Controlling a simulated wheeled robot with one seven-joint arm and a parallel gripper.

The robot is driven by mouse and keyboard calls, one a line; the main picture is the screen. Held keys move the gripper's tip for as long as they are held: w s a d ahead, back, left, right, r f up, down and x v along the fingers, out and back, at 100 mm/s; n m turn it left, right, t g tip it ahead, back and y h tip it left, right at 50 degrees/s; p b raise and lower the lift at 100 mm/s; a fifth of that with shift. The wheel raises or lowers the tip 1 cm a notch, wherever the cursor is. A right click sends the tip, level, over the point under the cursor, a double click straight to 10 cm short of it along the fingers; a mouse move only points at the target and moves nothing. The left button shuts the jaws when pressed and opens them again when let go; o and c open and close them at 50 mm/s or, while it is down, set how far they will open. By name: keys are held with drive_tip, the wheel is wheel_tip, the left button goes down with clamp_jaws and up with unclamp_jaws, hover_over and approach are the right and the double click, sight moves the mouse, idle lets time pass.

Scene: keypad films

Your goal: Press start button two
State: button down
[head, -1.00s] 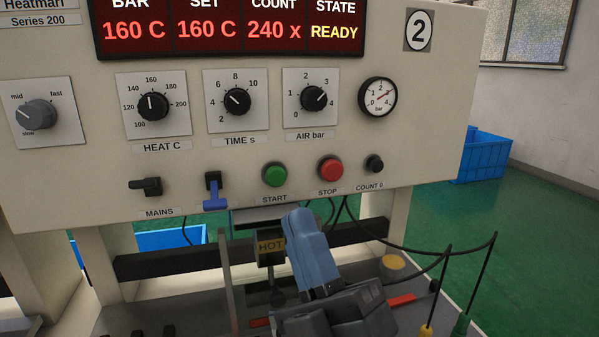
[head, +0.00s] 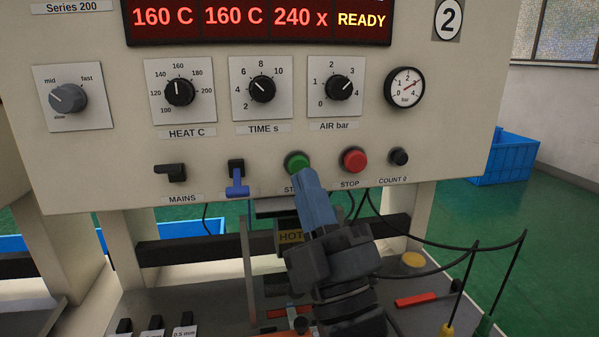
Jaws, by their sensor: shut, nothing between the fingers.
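The panel (head: 110,150) marked with the number 2 carries a green START button (head: 297,161). A red STOP button (head: 353,160) sits to its right. My gripper (head: 306,174) is shut and empty, with its blue fingers pointing up at the green button. The fingertips overlap the button's lower edge and cover part of the START label; I cannot tell whether they touch it. The display (head: 260,20) reads 160 C, 160 C, 240 x and READY.
A blue-handled switch (head: 237,180) is left of START, and the black MAINS switch (head: 171,172) is further left. A black COUNT 0 button (head: 398,156) is right of STOP.

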drive_tip(key=shift+w+a, duration=0.2)
drive_tip(key=shift+w, duration=0.5)
drive_tip(key=shift+w+b, duration=0.1)
drive_tip(key=shift+b, duration=0.2)
idle(1.3)
drive_tip(key=shift+w+a, duration=0.1)
drive_tip(key=shift+w, duration=0.2)
drive_tip(key=shift+w+a+b, duration=0.1)
drive_tip(key=shift+w+b, duration=0.35)
drive_tip(key=shift+b, duration=0.1)
idle(0.7)
drive_tip(key=shift+s, duration=0.1)
drive_tip(key=shift+s+d, duration=0.25)
drive_tip(key=shift+s, duration=0.5)
drive_tip(key=s, duration=0.2)
drive_tip(key=s+d, duration=0.1)
drive_tip(key=s, duration=0.1)
drive_tip(key=shift+s+d, duration=0.2)
drive_tip(key=shift+s, duration=0.2)
